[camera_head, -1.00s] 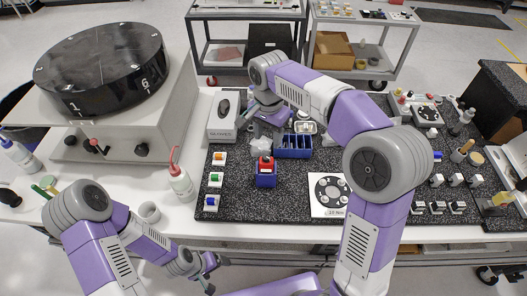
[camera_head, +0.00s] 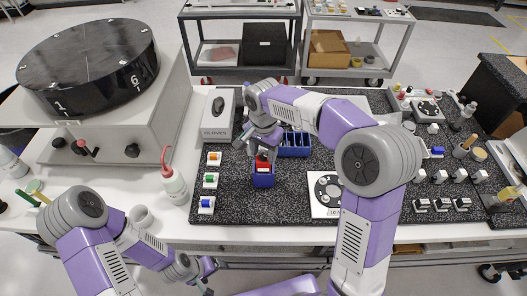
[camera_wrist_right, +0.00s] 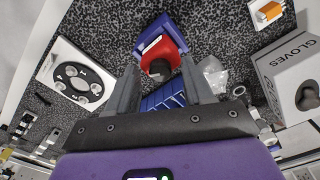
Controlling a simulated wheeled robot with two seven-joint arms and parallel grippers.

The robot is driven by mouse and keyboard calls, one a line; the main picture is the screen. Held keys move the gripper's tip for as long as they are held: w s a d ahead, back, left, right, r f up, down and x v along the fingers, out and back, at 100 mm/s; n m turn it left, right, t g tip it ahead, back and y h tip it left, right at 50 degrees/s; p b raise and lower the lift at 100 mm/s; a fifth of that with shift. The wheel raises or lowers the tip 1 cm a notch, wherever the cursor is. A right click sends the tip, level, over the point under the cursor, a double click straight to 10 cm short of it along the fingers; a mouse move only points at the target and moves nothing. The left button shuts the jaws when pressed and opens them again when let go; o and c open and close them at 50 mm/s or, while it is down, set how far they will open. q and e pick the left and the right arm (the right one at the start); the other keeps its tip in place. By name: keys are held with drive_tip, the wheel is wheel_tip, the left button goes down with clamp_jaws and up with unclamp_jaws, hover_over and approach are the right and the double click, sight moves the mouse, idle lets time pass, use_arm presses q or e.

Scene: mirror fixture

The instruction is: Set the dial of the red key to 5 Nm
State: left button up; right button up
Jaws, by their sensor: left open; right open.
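The red key (camera_head: 263,163) sits in a blue holder (camera_head: 263,180) on the speckled black mat. In the right wrist view the red key (camera_wrist_right: 155,48) shows a dark round end facing the camera, and the blue holder (camera_wrist_right: 152,30) is around it. I cannot read any dial setting. My right gripper (camera_head: 265,150) is open just above the red key. In the right wrist view its fingers (camera_wrist_right: 159,66) stand apart on either side of the dark end, with no visible grip. My left gripper (camera_head: 207,276) is open and empty, low in front of the table.
A blue compartment bin (camera_head: 295,146) is behind the holder. White blocks with orange, green and blue tops (camera_head: 207,181) line the left. A white plate with a black disc (camera_head: 326,192) lies to the right. A gloves box (camera_head: 219,118) and red-tipped bottle (camera_head: 174,185) stand left.

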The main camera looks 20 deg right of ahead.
clamp_jaws()
